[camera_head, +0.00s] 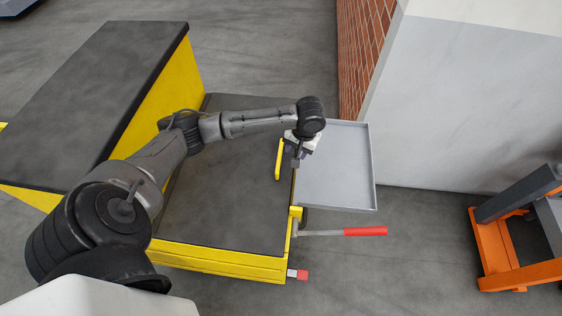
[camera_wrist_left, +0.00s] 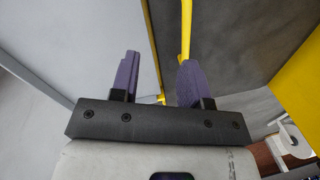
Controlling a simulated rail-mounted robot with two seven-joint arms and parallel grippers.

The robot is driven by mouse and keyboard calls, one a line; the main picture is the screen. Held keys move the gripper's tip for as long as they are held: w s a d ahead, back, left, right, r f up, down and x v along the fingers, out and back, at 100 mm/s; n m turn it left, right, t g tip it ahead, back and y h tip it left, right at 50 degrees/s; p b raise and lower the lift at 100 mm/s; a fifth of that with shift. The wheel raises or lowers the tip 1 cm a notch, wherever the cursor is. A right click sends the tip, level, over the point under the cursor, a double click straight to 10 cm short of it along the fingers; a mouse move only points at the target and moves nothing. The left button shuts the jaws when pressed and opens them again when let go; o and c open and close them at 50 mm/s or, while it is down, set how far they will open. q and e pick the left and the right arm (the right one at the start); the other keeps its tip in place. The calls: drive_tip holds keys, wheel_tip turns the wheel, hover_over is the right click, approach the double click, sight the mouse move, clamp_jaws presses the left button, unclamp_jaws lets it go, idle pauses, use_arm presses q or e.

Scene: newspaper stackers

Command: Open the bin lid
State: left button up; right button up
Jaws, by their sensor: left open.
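The bin is a yellow box with a dark grey flat lid (camera_head: 225,190) that lies level. A yellow bar handle (camera_head: 279,160) stands at the lid's right edge. My left gripper (camera_head: 296,158) is just right of the handle, pointing down over that edge. In the left wrist view the gripper (camera_wrist_left: 157,75) is open, with two purple fingers apart and nothing clearly held. The yellow handle (camera_wrist_left: 187,28) runs down to the tip of the right finger there; I cannot tell whether they touch. My right gripper is not in view.
A grey tray (camera_head: 345,195) adjoins the bin's right side. A red-tipped lever (camera_head: 365,232) sticks out below it. A taller yellow and black block (camera_head: 95,90) stands behind left. A pale wall (camera_head: 470,110) and an orange frame (camera_head: 505,255) are at the right.

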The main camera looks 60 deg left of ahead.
sight(280, 153)
use_arm(q)
drive_tip(key=w+a+r+n+b, duration=0.1)
drive_tip(key=a+n+b, duration=0.25)
drive_tip(key=a, duration=0.35)
drive_tip(key=shift+g, duration=0.3)
drive_tip(key=f, duration=0.3)
drive_tip(key=s+a+f, duration=0.1)
drive_tip(key=f, duration=0.6)
drive_tip(key=shift+s+a+f, duration=0.15)
drive_tip(key=shift+s+f, duration=0.05)
drive_tip(key=shift+s, duration=0.15)
drive_tip(key=shift+s+a+f, duration=0.1)
drive_tip(key=shift+a+f, duration=0.05)
drive_tip(key=shift+f, duration=0.75)
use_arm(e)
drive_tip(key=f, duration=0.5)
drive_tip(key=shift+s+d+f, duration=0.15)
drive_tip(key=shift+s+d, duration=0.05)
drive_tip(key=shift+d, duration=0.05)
use_arm(q)
drive_tip(key=shift+c, duration=0.4)
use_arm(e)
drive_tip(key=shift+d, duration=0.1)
use_arm(q)
clamp_jaws()
